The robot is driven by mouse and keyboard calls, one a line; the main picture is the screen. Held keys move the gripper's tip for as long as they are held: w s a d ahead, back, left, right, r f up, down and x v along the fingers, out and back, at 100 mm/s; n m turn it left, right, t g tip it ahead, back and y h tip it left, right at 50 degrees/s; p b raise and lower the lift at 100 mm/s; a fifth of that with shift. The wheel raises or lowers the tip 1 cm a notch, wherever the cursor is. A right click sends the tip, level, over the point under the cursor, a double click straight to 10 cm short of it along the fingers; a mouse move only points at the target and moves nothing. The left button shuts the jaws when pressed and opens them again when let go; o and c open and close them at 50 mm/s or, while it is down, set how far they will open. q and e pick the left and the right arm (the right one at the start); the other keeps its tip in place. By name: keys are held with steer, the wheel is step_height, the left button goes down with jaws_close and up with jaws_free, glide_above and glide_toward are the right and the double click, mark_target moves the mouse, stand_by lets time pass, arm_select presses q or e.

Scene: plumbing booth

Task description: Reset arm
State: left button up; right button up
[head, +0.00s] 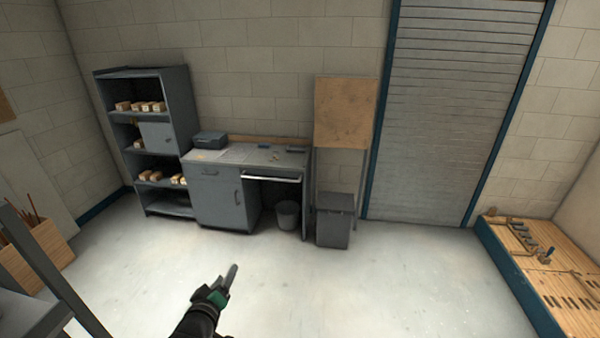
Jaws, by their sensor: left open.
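My left gripper (228,279) shows at the bottom of the head view, left of the middle, at the end of my dark arm with a green band. It is held out above the pale floor. Its fingers are open, and nothing shows between them. It touches nothing that I can see. My right gripper is not in the head view.
A grey shelf unit (167,205) with small boxes and a grey desk (222,201) stand along the back wall. A grey bin (334,222) stands beside the desk. A wooden bench (540,285) is at right, a wooden crate (45,253) at left. The middle floor is clear.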

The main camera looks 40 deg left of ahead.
arm_select(q)
steer(key=w+d+r+m+t+h, duration=0.1)
steer(key=w+d+r+m+t, duration=0.15)
steer(key=d+r, duration=0.6)
steer(key=w+d+r+m+t+h, duration=0.2)
steer(key=d+r+t, duration=0.2)
steer(key=r, duration=1)
steer(key=w+d+r+m+t+h, duration=0.1)
steer(key=w+d+r+m+t, duration=0.15)
steer(key=d+r, duration=0.6)
steer(key=s+d+r+m+t+h, duration=0.2)
steer(key=s+r, duration=0.4)
steer(key=r, duration=0.4)
steer(key=s+d+r+m+t+h+p, duration=0.1)
steer(key=s+d+r+m+t+h, duration=0.2)
steer(key=r, duration=0.6)
steer(key=shift+s+r+m+t+h, duration=0.45)
steer(key=shift+s+m+t, duration=0.55)
steer(key=shift+s+m, duration=1.05)
steer(key=shift+s+f, duration=0.1)
steer(key=shift+s, duration=0.05)
